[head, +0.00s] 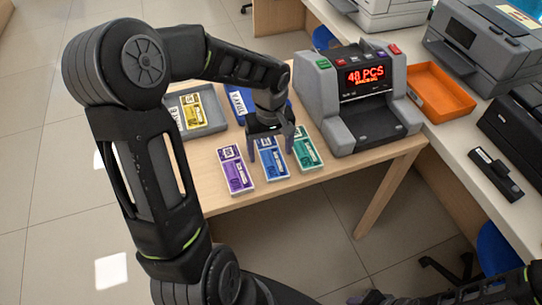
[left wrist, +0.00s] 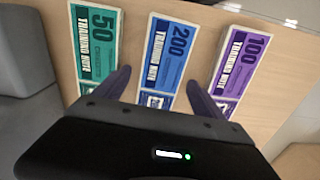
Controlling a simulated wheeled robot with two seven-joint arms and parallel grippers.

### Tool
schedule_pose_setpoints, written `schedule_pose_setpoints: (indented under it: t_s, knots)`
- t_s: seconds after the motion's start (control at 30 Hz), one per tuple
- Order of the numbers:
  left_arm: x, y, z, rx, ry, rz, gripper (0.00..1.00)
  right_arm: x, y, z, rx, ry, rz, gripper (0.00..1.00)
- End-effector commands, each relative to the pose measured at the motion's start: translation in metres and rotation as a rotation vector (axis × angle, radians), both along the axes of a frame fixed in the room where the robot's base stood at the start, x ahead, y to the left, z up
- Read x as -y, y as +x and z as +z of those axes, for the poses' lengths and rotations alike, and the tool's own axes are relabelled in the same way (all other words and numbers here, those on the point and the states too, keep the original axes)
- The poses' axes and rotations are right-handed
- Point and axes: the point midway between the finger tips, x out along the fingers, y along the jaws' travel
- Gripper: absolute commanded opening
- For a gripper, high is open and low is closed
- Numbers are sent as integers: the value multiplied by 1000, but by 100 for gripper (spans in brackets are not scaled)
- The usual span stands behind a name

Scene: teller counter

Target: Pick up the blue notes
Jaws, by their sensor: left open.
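The blue notes (head: 272,163) lie flat on the wooden table, between the purple notes (head: 235,172) on the left and the green notes (head: 307,153) on the right. My left gripper (head: 270,146) is open and empty over the far end of the blue notes. In the left wrist view, its fingers (left wrist: 158,80) point along both sides of the blue notes (left wrist: 171,50), with green notes (left wrist: 92,45) to the left and purple notes (left wrist: 242,62) to the right. The gripper body hides the near part of the blue notes there. My right gripper is out of view.
A note counter (head: 350,110) reading 48 PCS stands right of the notes. Behind them are a grey tray (head: 216,112) with yellow notes and a blue tray (head: 237,92), partly hidden by my arm. An orange tray (head: 455,103) and printers stand on the side counter.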

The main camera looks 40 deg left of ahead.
Motion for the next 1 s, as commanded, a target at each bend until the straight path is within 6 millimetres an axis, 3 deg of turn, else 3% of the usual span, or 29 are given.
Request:
schedule_pose_setpoints:
  t_s: [0.23, 1.0]
  knots:
    - [0, 0, 0, 0, 0, 0, 78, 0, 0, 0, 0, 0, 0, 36]
    - [0, 0, 0, 0, 0, 0, 15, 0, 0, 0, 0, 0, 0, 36]
